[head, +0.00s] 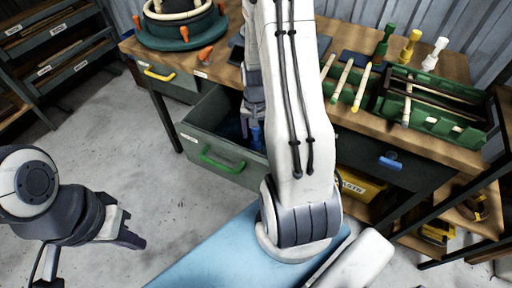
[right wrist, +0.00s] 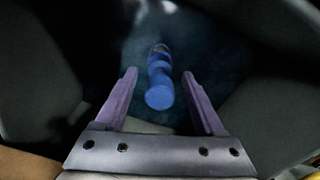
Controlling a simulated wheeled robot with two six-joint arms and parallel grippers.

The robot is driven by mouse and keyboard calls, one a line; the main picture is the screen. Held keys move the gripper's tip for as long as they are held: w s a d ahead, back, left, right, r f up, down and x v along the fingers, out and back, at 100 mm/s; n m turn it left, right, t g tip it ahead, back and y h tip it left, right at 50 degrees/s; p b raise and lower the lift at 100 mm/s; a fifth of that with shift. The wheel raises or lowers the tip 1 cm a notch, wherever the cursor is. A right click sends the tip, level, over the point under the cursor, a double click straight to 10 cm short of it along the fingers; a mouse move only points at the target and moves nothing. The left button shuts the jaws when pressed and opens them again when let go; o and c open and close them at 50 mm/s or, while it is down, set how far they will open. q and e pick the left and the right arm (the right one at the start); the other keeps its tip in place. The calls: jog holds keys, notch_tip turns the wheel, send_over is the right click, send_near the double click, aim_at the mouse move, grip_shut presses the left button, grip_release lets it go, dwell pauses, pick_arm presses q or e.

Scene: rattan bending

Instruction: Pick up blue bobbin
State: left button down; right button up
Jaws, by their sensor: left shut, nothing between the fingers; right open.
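The blue bobbin (right wrist: 159,92) lies in the dark interior of the open drawer (head: 190,140), seen end-on in the right wrist view. In the head view a bit of its blue (head: 257,137) shows beside my right gripper (head: 247,122), which reaches down into the drawer. My right gripper is open, and in the right wrist view its two purple fingers stand either side of the bobbin, with gaps to it. I cannot tell how deep the fingertips are. My left gripper (head: 130,240) is shut and empty, low over the floor at the left.
The drawer has a green handle (head: 221,161) and walls close around my right gripper. The bench above holds a green tray (head: 432,107), sticks, and green, yellow and white bobbins. A shut drawer with a blue handle (head: 390,162) is to the right. Floor at left is clear.

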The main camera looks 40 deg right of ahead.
jog(key=shift+f, duration=0.7)
grip_shut()
dwell(0.9)
